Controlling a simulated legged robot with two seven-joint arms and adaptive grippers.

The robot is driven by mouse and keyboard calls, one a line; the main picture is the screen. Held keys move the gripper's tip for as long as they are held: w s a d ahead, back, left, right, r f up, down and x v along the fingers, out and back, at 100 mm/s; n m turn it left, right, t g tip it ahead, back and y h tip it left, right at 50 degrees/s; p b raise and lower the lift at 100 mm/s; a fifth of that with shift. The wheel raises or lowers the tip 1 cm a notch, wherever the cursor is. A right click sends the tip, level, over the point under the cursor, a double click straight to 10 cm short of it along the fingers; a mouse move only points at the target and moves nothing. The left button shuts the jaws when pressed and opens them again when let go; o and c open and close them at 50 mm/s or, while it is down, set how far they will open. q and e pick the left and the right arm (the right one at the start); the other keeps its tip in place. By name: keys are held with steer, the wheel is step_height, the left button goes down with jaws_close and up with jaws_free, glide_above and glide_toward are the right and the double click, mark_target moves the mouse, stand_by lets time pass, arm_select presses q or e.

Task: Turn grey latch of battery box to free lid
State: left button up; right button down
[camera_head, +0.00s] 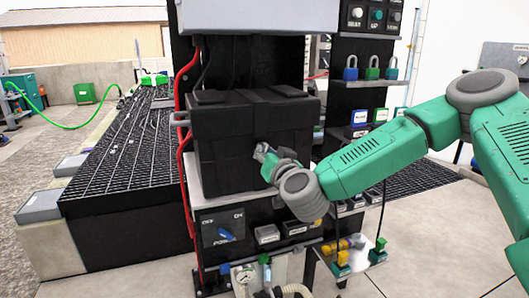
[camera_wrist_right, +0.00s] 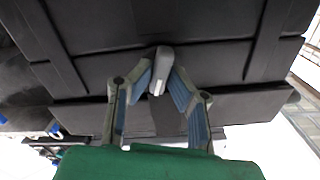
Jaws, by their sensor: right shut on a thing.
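The black battery box (camera_head: 225,150) stands on a shelf of the dark rack, with its lid (camera_head: 235,98) on top. My right gripper (camera_head: 264,154) is at the front face of the box, right of its middle. In the right wrist view the grey latch (camera_wrist_right: 162,62) sits against the black box wall (camera_wrist_right: 100,75), between the two blue-padded fingertips of my right gripper (camera_wrist_right: 162,85). The gripper is shut on the latch. In the head view the gripper hides the latch. My left gripper is not in view.
A grey loop (camera_head: 180,118) sticks out at the box's left side, near red cables (camera_head: 184,160). Dark grating (camera_head: 115,150) lies to the left.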

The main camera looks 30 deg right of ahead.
steer(key=shift+d+f+m+b, duration=0.15)
steer(key=shift+m+b, duration=0.35)
steer(key=shift+m, duration=1.85)
steer(key=shift+f+m+b, duration=0.1)
steer(key=shift+m+b, duration=0.4)
steer(key=shift+m, duration=1.9)
steer(key=shift+d+f+m+b, duration=0.15)
steer(key=shift+m+b, duration=0.35)
steer(key=shift+m, duration=1.85)
steer(key=shift+s+a, duration=0.1)
steer(key=c, duration=1.6)
jaws_free()
steer(key=shift+o, duration=0.3)
